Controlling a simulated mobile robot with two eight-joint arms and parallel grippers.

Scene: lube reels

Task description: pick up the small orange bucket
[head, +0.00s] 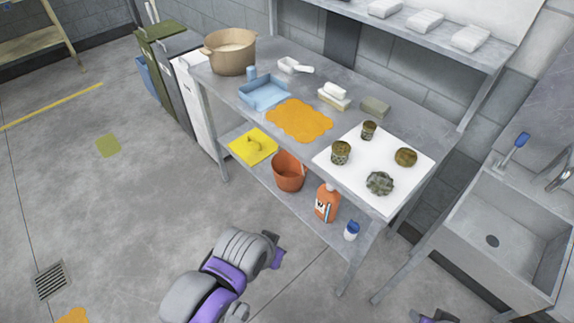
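The small orange bucket (289,171) stands on the lower shelf of the metal table, between a yellow cloth and an orange jug. Its upper rim is partly overlapped by the tabletop edge. Whether the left fingers are open does not show clearly. Only a small purple and dark part of my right arm (436,317) shows at the bottom edge.
An orange jug (326,203) and a blue-capped white bottle (351,231) stand right of the bucket; the yellow cloth (252,146) lies left. The tabletop (352,98) overhangs the lower shelf, and a table leg (357,262) stands at right. The floor (120,205) in front is mostly clear.

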